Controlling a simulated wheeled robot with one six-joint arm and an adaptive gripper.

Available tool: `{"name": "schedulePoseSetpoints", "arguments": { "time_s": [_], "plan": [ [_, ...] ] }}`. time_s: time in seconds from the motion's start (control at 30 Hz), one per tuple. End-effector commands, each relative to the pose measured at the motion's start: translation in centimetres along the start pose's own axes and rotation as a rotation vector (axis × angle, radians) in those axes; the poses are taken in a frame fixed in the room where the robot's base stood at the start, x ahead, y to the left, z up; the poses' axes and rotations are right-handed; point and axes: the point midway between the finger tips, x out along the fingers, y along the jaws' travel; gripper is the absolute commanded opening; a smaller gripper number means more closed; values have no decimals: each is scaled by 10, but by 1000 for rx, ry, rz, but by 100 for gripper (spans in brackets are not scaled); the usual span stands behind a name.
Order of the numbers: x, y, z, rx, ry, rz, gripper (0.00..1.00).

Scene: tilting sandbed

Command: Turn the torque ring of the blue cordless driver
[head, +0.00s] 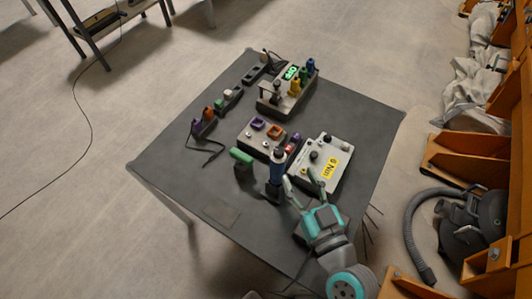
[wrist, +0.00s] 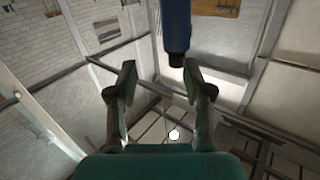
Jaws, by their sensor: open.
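The blue driver (head: 277,170) stands about upright on the dark table, with a dark top end and a dark base. In the wrist view its blue body and dark end (wrist: 176,30) come in from the top edge, ahead of my fingertips and toward the right one. My gripper (head: 300,177) is open and empty, with teal parts and pale fingers, just right of the driver in the head view. In the wrist view both fingers (wrist: 160,72) are spread, with nothing between them. The torque ring is too small to tell apart.
A grey box with a yellow label (head: 340,166) stands right of the driver. A box with purple and orange sockets (head: 253,138) is behind it. A green cylinder (head: 242,157) is at its left. The table's front left (head: 185,185) is mostly clear.

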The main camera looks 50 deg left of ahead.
Motion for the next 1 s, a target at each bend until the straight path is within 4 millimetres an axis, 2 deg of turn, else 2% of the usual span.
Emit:
{"name": "schedulePoseSetpoints", "arguments": {
  "time_s": [0.03, 0.13, 0.23, 0.33, 0.47, 0.8, 1.0],
  "plan": [
    [-10, -6, -5, -13, 11, 13, 50],
    [-24, -12, -14, -38, 33, 35, 50],
    [-29, -15, -20, -50, 45, 46, 50],
    [-26, -16, -21, -54, 48, 47, 50],
    [-11, -15, -22, -55, 49, 46, 50],
    [48, -13, -25, -53, 48, 44, 50],
    [70, -11, -26, -53, 48, 46, 50]
  ]
}}
